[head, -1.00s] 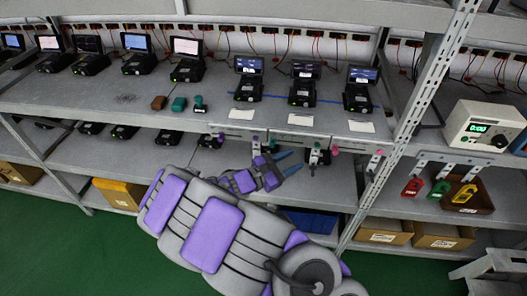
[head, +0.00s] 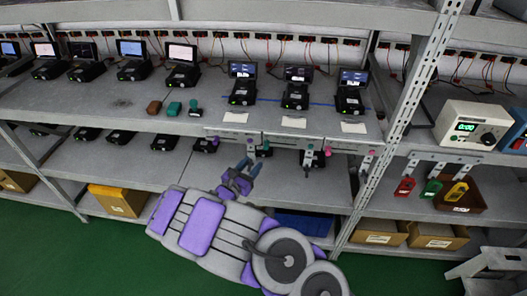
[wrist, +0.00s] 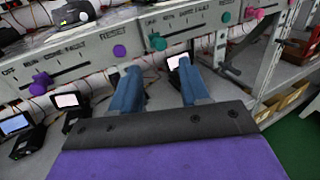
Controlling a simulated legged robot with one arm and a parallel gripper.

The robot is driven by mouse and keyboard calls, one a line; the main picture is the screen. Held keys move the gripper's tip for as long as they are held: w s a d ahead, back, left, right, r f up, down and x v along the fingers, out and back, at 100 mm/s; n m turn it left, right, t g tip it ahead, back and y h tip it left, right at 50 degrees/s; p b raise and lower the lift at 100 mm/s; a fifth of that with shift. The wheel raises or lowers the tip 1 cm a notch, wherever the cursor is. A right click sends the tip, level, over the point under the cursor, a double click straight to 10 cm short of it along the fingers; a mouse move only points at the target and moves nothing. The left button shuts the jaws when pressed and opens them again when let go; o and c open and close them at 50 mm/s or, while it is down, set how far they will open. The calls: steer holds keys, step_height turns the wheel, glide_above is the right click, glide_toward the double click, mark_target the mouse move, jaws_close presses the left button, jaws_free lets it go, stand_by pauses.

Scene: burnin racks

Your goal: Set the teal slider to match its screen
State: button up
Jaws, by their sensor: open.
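A grey panel with sliders hangs under the front edge of the bench shelf. In the wrist view a teal knob (wrist: 158,42) sits at the left of the middle panel section, just beyond and between my fingertips. A second teal knob (wrist: 226,17) is at that section's right end. My gripper (wrist: 158,68) is open and empty, fingers pointing at the panel; no contact shows. In the head view my gripper (head: 246,166) is just below the panel front. Three small screened devices stand above, the middle one (head: 295,95) among them; screen text is too small to read.
Purple knobs (wrist: 119,50) and pink knobs (wrist: 260,13) flank the teal ones. An upright post (head: 395,130) stands right of the panel. A shelf with small devices lies below. Brown and teal blocks (head: 174,108) lie on the bench.

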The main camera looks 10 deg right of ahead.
mark_target(265, 149)
steer(key=x, duration=0.9)
steer(key=shift+d+b, duration=0.1)
steer(key=shift+b, duration=0.3)
jaws_close()
